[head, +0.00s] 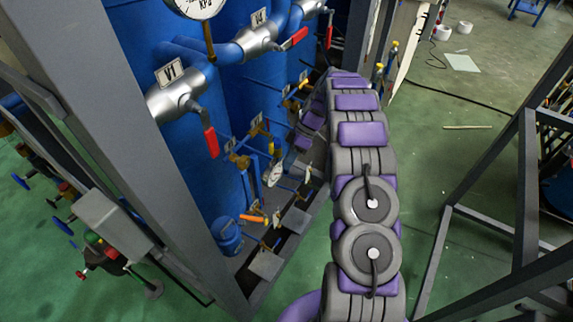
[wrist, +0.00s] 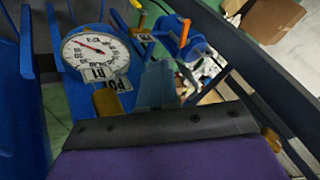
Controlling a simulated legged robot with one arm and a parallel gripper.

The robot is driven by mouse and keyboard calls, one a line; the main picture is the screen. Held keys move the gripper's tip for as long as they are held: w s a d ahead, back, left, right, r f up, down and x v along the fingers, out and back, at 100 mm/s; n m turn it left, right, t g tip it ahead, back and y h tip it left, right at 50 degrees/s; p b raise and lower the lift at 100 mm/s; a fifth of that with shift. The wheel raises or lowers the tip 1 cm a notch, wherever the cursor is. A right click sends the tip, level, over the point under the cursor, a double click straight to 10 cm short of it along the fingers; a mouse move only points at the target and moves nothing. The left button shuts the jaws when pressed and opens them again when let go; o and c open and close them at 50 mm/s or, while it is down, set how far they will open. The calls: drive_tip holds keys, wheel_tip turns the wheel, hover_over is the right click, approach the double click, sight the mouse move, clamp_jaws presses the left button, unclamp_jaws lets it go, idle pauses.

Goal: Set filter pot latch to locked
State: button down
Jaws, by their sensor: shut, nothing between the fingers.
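A small blue pot (head: 228,237) stands low at the foot of the blue tanks in the head view, with an orange handle (head: 252,218) beside its top. In the wrist view a blue cylinder (wrist: 195,48) with an orange handle (wrist: 184,33) shows at upper middle. It looks like the same pot, but I cannot be sure which part is the latch. My gripper (wrist: 157,82) points toward that area, shut and empty, and stands apart from the orange handle. In the head view the gripper's tips are not clear among the valves.
A dial gauge (wrist: 95,52) with tags stands left of my gripper. Red-handled valves (head: 210,142) and pipes crowd the tank front. Grey frame posts (head: 145,150) enclose the left side. Another grey frame (head: 527,190) stands right. Green floor between is open.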

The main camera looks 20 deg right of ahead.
sight(262, 219)
drive_tip(key=s+r+b+x, duration=0.1)
drive_tip(key=x, duration=0.8)
drive_tip(key=s+a+b+x, duration=0.1)
drive_tip(key=s+b+x, duration=0.1)
drive_tip(key=x, duration=0.7)
drive_tip(key=shift+a+r, duration=0.2)
drive_tip(key=shift+a, duration=0.25)
drive_tip(key=shift+d, duration=0.1)
drive_tip(key=shift+s, duration=0.1)
drive_tip(key=shift+s+a+m+t+b, duration=0.3)
drive_tip(key=shift+s+m+t+b, duration=0.45)
drive_tip(key=shift+m+b, duration=0.35)
drive_tip(key=shift+s+a+m+t+b, duration=0.35)
drive_tip(key=shift+s+m+t+b, duration=0.45)
drive_tip(key=shift+m, duration=0.4)
drive_tip(key=shift+w+d, duration=0.1)
drive_tip(key=shift+w, duration=0.15)
